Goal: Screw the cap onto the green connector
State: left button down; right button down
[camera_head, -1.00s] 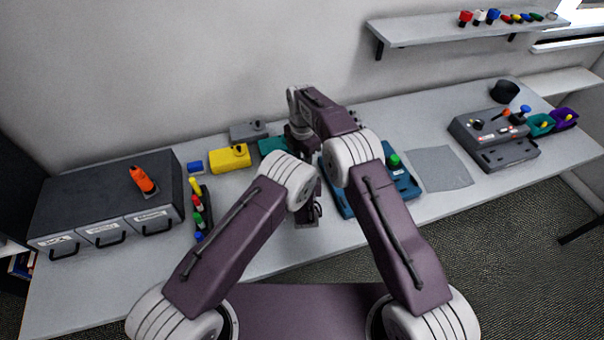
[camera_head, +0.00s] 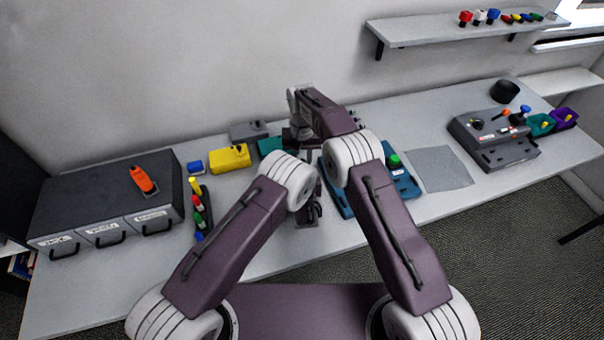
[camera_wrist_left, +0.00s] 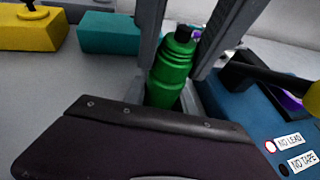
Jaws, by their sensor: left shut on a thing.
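The green connector (camera_wrist_left: 168,82), a ribbed green cylinder with a dark top end, stands between the grey fingers of my left gripper (camera_wrist_left: 178,58) in the left wrist view. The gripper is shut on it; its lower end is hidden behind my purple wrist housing. In the head view my arms hide this connector and both gripper tips. A small green round piece (camera_head: 393,160), perhaps a cap, sits on the blue fixture (camera_head: 405,184) right of my arms. My right arm reaches over toward the middle, and its gripper is not visible.
The fixture shows labels in the left wrist view (camera_wrist_left: 240,110). A yellow block (camera_head: 229,158) and a teal block (camera_wrist_left: 122,33) stand to the left. A drawer box (camera_head: 90,195) is farther left, a grey control box (camera_head: 495,140) right. A grey mat (camera_head: 440,168) is bare.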

pick_arm(q)
jog(key=shift+f, duration=0.1)
pick_arm(e)
jog(key=m, duration=0.6)
jog(key=shift+m, duration=0.3)
jog(key=m, duration=0.7)
jog(key=c, duration=1)
grip_release()
jog(key=shift+c, duration=0.2)
notch_tip(320, 180, up, 8)
jog(key=shift+f, duration=0.25)
pick_arm(q)
jog(key=c, duration=0.9)
grip_release()
jog(key=shift+c, duration=0.2)
